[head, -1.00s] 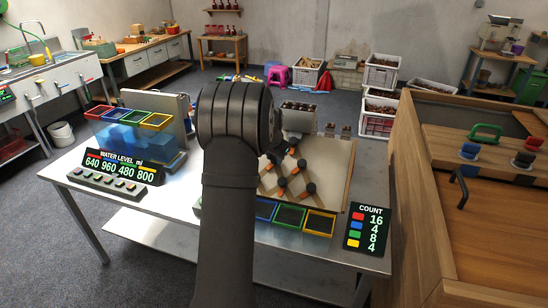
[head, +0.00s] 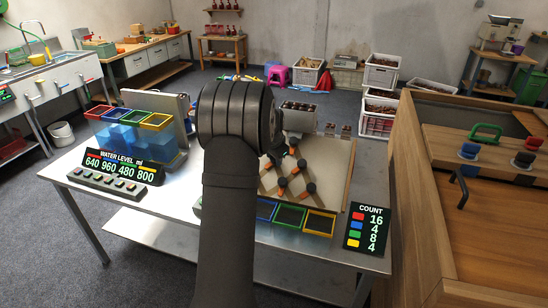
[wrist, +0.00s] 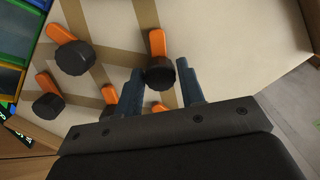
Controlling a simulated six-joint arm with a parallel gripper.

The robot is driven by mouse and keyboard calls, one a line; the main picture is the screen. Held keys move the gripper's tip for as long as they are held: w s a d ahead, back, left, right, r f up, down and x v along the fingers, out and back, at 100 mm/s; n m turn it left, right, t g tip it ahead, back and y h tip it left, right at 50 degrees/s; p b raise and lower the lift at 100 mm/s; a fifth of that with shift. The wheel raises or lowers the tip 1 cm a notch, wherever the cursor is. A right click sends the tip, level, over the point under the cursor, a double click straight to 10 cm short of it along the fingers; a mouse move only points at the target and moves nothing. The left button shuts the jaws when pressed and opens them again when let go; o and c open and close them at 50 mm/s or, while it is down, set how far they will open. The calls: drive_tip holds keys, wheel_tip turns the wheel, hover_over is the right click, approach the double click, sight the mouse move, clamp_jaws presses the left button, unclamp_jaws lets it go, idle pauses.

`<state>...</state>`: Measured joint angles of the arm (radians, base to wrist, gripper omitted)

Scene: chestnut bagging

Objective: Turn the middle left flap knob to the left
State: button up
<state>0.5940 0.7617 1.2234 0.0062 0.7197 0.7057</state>
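The flap board (head: 332,172) stands on the steel table, with several black knobs that have orange pointers. In the wrist view, my gripper (wrist: 161,84) is open, its two bluish fingers on either side of a black knob (wrist: 160,73). That knob's orange pointer (wrist: 157,42) points up in the wrist view. I cannot tell whether the fingers touch the knob. Other knobs lie to the left in the wrist view, one upper (wrist: 75,57) and one lower (wrist: 48,107). In the head view my arm hides the board's left part and my fingers.
Coloured bins, among them a yellow-rimmed one (head: 320,223), stand along the board's front edge. A count sign (head: 367,228) stands at the right and a water level sign (head: 122,167) at the left. A wooden bench (head: 500,240) is close on the right.

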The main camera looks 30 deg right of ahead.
drive_tip(key=shift+o, duration=1.3)
drive_tip(key=v, duration=1.7)
drive_tip(key=shift+r, duration=0.25)
drive_tip(key=x, duration=1.7)
drive_tip(key=shift+f, duration=0.25)
drive_tip(key=shift+r, duration=0.15)
